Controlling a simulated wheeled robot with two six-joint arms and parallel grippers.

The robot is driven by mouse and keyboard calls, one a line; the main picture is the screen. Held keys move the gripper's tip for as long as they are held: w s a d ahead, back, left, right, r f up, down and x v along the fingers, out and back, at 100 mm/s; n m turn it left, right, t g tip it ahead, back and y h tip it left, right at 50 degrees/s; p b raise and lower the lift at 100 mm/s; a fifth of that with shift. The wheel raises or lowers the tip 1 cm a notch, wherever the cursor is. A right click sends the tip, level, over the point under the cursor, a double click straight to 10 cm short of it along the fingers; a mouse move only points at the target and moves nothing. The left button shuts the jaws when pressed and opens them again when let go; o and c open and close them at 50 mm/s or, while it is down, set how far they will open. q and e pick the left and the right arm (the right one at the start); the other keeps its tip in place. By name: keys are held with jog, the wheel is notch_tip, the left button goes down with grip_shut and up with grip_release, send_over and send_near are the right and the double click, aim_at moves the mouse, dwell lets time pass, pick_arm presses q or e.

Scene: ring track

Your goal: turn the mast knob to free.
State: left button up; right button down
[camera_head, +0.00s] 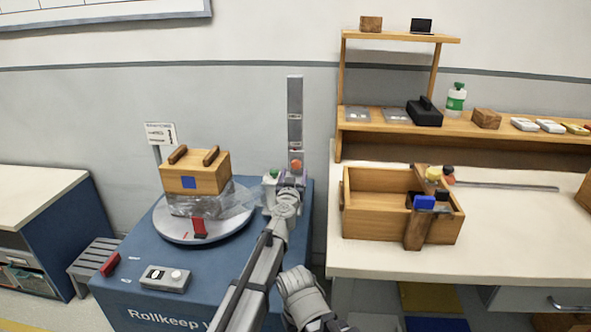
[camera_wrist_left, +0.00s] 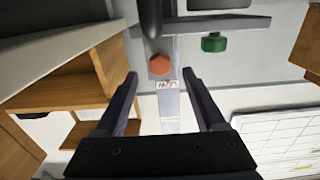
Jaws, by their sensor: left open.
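The mast (camera_head: 295,110) is a tall grey post at the back right of the blue machine. The mast knob (camera_head: 296,164) is small and orange-red, low on the mast's front. The left wrist view shows the mast knob (camera_wrist_left: 160,64) above a small printed label, between the fingertip lines and apart from both fingers. My left gripper (camera_head: 291,183) is just below and in front of the knob in the head view. Its jaws (camera_wrist_left: 160,75) are open and empty in the wrist view. I cannot read the knob's setting.
A turntable (camera_head: 183,236) with a film-wrapped wooden box (camera_head: 195,172) stands left of the mast. A control box (camera_head: 166,278) is on the machine's front. A white bench with an open wooden crate (camera_head: 375,225) stands to the right.

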aim_at(296, 166)
pick_arm(q)
jog(key=w, duration=0.4)
jog(key=shift+w+d, duration=0.1)
jog(key=shift+d, duration=0.3)
jog(key=shift+c, duration=0.4)
grip_shut()
